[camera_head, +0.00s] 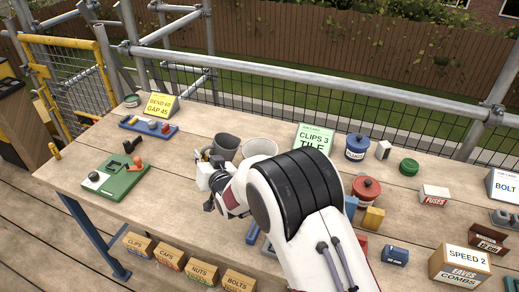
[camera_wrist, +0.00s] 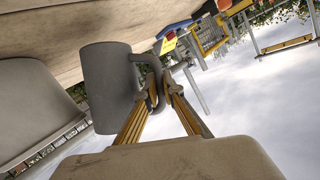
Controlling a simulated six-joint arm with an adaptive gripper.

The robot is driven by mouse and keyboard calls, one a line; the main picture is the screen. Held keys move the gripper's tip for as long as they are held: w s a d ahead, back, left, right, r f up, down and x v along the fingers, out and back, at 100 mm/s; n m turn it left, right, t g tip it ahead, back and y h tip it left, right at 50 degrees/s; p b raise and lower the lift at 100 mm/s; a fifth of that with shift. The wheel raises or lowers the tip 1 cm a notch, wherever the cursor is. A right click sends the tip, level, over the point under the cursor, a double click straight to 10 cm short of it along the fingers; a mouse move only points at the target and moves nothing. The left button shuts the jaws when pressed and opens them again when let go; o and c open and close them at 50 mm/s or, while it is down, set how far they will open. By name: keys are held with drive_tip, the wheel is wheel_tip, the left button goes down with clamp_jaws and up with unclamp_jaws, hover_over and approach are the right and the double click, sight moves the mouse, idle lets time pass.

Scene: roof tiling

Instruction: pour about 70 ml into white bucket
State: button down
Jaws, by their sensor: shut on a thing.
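A grey jug (camera_head: 228,143) is in the head view near the middle of the table, with its mouth facing up and perhaps a slight tilt. My gripper (camera_wrist: 160,84) is shut on the jug's handle in the wrist view, where the jug (camera_wrist: 107,90) appears inverted along with the whole scene. The white bucket (camera_head: 260,147) stands just right of the jug in the head view, its lower part hidden by my arm. It also shows at the left of the wrist view (camera_wrist: 32,110), apart from the jug. No liquid is visible.
A green device (camera_head: 112,177) and a blue tray (camera_head: 148,127) lie to the left. A green card (camera_head: 314,137) stands behind the bucket, with a blue tin (camera_head: 357,147) and a red pot (camera_head: 366,188) to the right. Table space left of the jug is clear.

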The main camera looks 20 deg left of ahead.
sight(207, 148)
drive_tip(key=shift+m+y, duration=0.4)
drive_tip(key=shift+m, duration=0.2)
drive_tip(key=r, duration=0.1)
drive_tip(key=d+r, duration=0.1)
drive_tip(key=r, duration=0.3)
drive_tip(key=shift+w+d, duration=0.15)
drive_tip(key=shift+w, duration=0.2)
drive_tip(key=shift+w+d+r, duration=0.1)
drive_tip(key=shift+d+r, duration=0.05)
drive_tip(key=shift+d, duration=0.15)
drive_tip(key=shift+w+d+r+m+t+y, duration=0.25)
drive_tip(key=shift+d+r+m+y, duration=0.25)
drive_tip(key=shift+r+m, duration=0.3)
drive_tip(key=shift+w+d+r+m+t+y, duration=0.25)
drive_tip(key=shift+d+r+m+y, duration=0.25)
drive_tip(key=shift+m, duration=0.5)
drive_tip(key=shift+w+d+r+m+t+y, duration=0.2)
drive_tip(key=shift+d+r+m+t+y, duration=0.15)
drive_tip(key=shift+d+r+m, duration=0.4)
drive_tip(key=shift+r+m, duration=0.15)
drive_tip(key=shift+m, duration=0.1)
drive_tip(key=shift+d+m+t+y, duration=0.45)
drive_tip(key=shift+d+m, duration=0.25)
drive_tip(key=shift+m, duration=0.1)
drive_tip(key=shift+w+d+m, duration=0.15)
drive_tip(key=shift+d+m, duration=0.15)
drive_tip(key=shift+d, duration=0.1)
drive_tip(key=shift+d+r, duration=0.15)
